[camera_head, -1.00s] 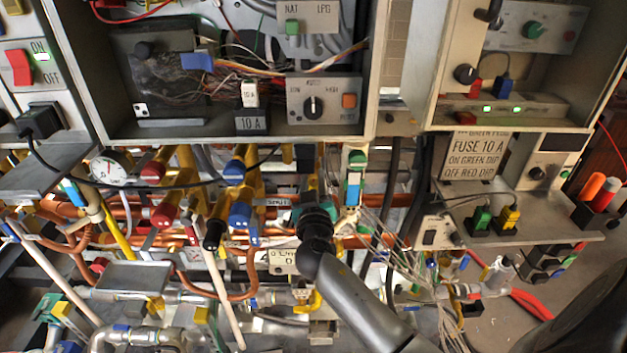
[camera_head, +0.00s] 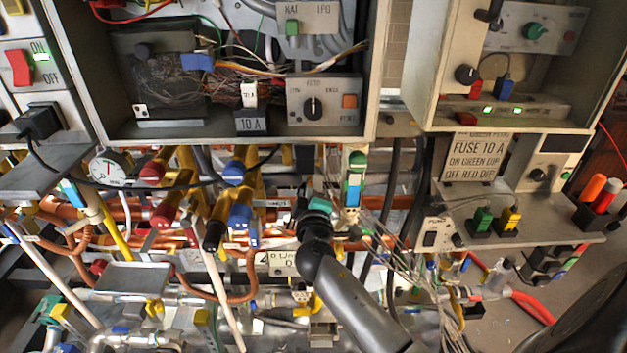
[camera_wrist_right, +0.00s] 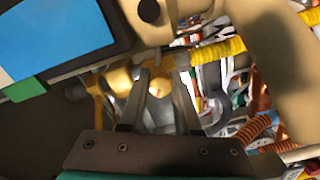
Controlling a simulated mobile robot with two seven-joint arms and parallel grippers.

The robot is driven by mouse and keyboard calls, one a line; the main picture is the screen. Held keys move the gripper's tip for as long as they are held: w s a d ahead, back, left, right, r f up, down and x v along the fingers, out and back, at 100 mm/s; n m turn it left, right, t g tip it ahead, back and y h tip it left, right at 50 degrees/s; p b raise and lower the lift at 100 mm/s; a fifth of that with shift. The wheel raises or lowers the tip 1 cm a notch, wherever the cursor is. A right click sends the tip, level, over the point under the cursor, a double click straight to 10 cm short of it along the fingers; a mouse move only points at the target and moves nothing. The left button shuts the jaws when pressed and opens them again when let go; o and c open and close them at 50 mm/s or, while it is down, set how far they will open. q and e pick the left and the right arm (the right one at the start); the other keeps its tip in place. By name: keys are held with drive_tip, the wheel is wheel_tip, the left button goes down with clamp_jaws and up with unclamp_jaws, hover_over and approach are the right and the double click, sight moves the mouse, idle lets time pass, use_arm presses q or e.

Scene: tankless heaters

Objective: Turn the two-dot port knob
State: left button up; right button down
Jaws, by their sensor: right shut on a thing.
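My right gripper (camera_wrist_right: 160,98) reaches in among the pipes below the open heater cabinet. In the right wrist view its two fingers are shut on a brass-coloured part (camera_wrist_right: 157,88). I cannot make out two dots on that part, so I cannot tell whether it is the two-dot port knob. In the head view my right wrist (camera_head: 316,232) hides the fingertips and what they hold. My left gripper is not in view.
Valves with red (camera_head: 164,212), black (camera_head: 213,235) and blue (camera_head: 240,215) ends stand left of my wrist. A pale green and blue fitting (camera_head: 355,180) and loose thin wires (camera_head: 385,245) are close on its right. The cabinet's lower edge (camera_head: 240,141) overhangs this crowded space.

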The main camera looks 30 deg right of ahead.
drive_tip(key=n+p, duration=0.1)
drive_tip(key=n, duration=0.4)
drive_tip(key=shift+n, duration=0.3)
drive_tip(key=shift+n+p, duration=0.85)
drive_tip(key=shift+n, duration=1.35)
drive_tip(key=c, duration=0.6)
unclamp_jaws()
drive_tip(key=b+v, duration=0.1)
drive_tip(key=v, duration=1.4)
drive_tip(key=shift+a, duration=0.15)
drive_tip(key=shift+f, duration=0.1)
